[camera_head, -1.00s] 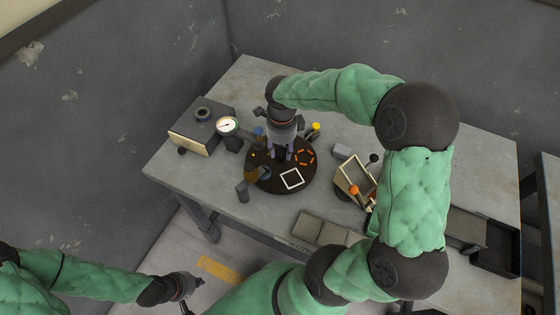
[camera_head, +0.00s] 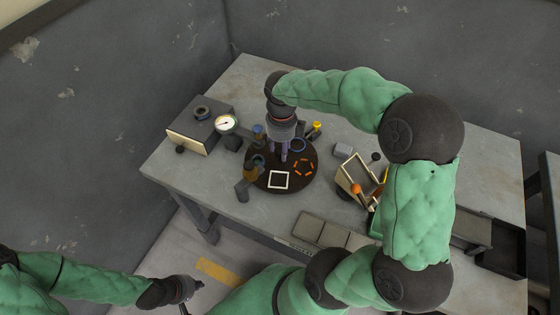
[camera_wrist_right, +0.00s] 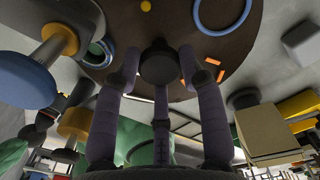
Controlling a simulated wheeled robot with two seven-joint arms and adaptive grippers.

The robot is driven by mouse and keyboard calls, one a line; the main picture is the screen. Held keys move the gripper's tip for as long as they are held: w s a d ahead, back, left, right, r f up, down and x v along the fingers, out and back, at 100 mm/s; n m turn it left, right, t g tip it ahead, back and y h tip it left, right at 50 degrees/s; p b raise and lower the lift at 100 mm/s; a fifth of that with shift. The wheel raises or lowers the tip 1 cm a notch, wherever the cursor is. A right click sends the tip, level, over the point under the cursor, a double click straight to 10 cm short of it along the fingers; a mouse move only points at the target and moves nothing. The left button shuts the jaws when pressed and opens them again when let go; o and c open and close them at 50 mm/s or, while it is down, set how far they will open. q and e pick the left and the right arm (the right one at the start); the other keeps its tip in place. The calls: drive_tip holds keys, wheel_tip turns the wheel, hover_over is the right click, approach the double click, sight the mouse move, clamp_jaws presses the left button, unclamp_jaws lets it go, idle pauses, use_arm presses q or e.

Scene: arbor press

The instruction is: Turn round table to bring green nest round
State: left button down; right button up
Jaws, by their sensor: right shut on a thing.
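The round table (camera_head: 300,184) is a dark disc on the bench. It bears a white square outline (camera_head: 278,180) at the front, a broken orange ring (camera_head: 303,168) at the right and a blue ring (camera_head: 298,145) behind. A teal-green ring (camera_wrist_right: 97,52), seemingly the green nest, shows at the disc's left edge in the right wrist view, partly covered. My right gripper (camera_head: 283,157) points down at the disc's middle, its fingers shut around a dark round knob (camera_wrist_right: 160,65). My left gripper (camera_head: 184,302) hangs low at the front left, away from the bench; its jaws are unclear.
A grey box with a gauge (camera_head: 226,124) stands left of the disc. An amber-topped post (camera_head: 250,174) stands close at the disc's left edge. A pale open box (camera_head: 355,174) is at the right. Flat grey plates (camera_head: 333,234) lie along the front edge.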

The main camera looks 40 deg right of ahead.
sight(281, 150)
drive_tip(key=shift+m+b, duration=0.4)
drive_tip(key=shift+b, duration=1.55)
drive_tip(key=o, duration=0.8)
wheel_tip(281, 150, up, 7)
drive_tip(key=p, duration=0.6)
